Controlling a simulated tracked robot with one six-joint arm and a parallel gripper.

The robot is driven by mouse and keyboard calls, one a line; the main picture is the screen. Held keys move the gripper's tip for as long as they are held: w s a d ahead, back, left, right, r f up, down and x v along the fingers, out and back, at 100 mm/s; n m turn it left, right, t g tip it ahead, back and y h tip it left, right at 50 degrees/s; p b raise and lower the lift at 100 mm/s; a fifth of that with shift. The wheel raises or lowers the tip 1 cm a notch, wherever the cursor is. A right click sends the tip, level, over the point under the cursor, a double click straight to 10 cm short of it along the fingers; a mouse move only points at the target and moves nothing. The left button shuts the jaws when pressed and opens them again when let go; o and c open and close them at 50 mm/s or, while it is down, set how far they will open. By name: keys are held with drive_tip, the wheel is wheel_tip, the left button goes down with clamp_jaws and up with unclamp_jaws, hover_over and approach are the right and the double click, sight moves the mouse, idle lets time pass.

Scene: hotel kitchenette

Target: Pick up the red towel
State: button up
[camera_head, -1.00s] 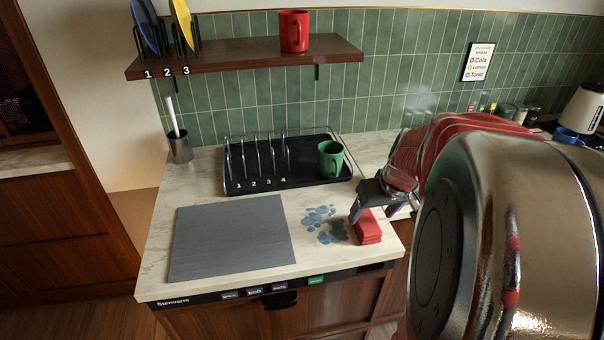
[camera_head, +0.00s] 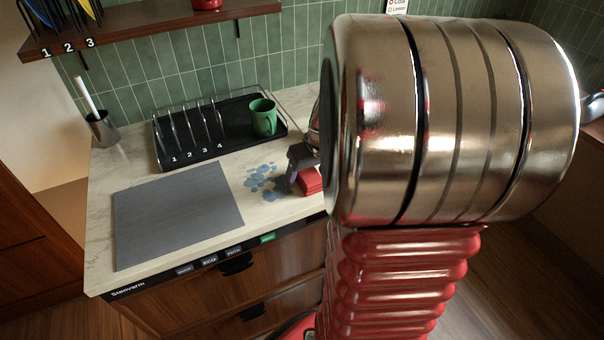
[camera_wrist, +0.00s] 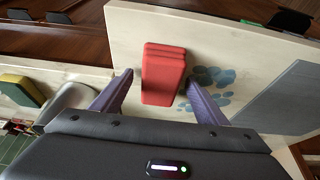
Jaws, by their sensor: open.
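The red towel (camera_head: 311,182) is a folded stack near the front right edge of the pale counter. It is partly hidden by my arm in the head view. My gripper (camera_wrist: 158,79) is open, with its two purple fingers on either side of the towel (camera_wrist: 163,70) in the wrist view. The towel shows between the fingers, with small gaps on both sides. In the head view the dark gripper (camera_head: 296,172) is just above and beside the towel, and my arm hides part of it. I cannot tell how high the fingertips are above the counter.
A blue spill (camera_head: 266,183) lies left of the towel, then a grey board (camera_head: 178,214). Behind are a black rack tray (camera_head: 200,148) and a green mug (camera_head: 263,117). A metal holder (camera_head: 103,130) stands at the back left. A yellow-green sponge (camera_wrist: 24,90) shows in the wrist view.

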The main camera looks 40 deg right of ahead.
drive_tip(key=shift+c, duration=0.4)
idle(0.4)
drive_tip(key=c, duration=1.1)
